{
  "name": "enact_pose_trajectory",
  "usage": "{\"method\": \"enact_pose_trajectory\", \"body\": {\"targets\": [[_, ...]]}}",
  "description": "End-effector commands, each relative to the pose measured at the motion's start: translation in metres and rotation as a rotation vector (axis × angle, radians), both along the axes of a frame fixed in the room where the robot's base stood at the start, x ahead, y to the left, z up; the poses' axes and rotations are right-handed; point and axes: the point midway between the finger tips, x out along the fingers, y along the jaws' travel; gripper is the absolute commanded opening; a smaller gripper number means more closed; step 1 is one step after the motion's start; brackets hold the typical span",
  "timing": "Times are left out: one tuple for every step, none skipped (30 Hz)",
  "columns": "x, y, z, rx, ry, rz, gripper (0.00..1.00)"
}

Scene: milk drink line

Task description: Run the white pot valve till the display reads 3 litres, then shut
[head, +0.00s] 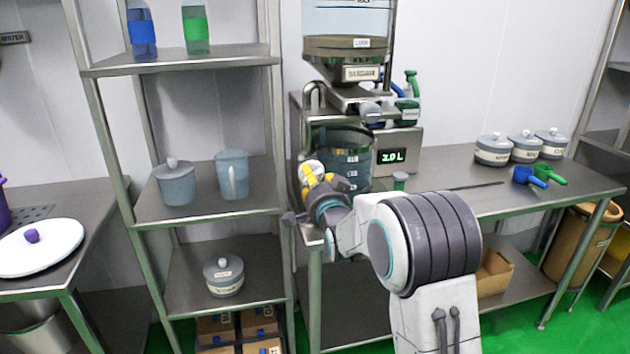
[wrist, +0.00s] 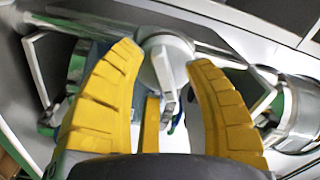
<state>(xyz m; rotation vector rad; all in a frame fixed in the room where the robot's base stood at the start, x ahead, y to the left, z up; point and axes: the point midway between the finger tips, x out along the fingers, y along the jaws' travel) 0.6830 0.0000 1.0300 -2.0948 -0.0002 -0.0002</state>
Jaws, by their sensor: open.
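My gripper (head: 318,176) has yellow fingers and is at the left front of the dispensing machine. In the wrist view its fingers (wrist: 162,62) are open, one on each side of a white round valve (wrist: 160,45) with a small pale lever. I cannot tell whether the fingers touch it. In the head view a white round part, seemingly the valve (head: 311,167), shows just behind the fingers. The display (head: 392,157) shows green digits that look like 3.0 L. A clear marked vessel (head: 352,142) stands left of the display, partly hidden by my gripper.
A green-topped item (head: 400,181) is close to my arm. A shelf rack (head: 215,207) stands to the left.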

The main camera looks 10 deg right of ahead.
Motion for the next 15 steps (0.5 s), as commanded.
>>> {"method": "enact_pose_trajectory", "body": {"targets": [[-0.0001,0.0,-0.0001,0.0,0.0,0.0,0.46],[-0.0001,0.0,-0.0001,0.0,0.0,0.0,0.49],[-0.0001,0.0,-0.0001,0.0,0.0,0.0,0.46],[-0.0001,0.0,-0.0001,0.0,0.0,0.0,0.43],[-0.0001,0.0,-0.0001,0.0,0.0,0.0,0.4],[-0.0002,0.0,-0.0001,0.0,0.0,0.0,0.37],[-0.0002,0.0,-0.0001,0.0,0.0,0.0,0.34],[-0.0002,0.0,-0.0001,0.0,0.0,0.0,0.31],[-0.0002,0.0,-0.0001,0.0,0.0,0.0,0.28],[-0.0002,0.0,-0.0001,0.0,0.0,0.0,0.25],[-0.0002,-0.0001,-0.0001,0.0,0.0,0.0,0.23],[-0.0002,-0.0001,-0.0001,0.0,0.0,0.0,0.19],[-0.0002,-0.0001,-0.0001,0.0,0.0,0.0,0.16],[-0.0002,-0.0001,-0.0001,0.0,0.0,0.0,0.14],[-0.0002,0.0,0.0,0.0,0.0,0.0,0.1]]}}
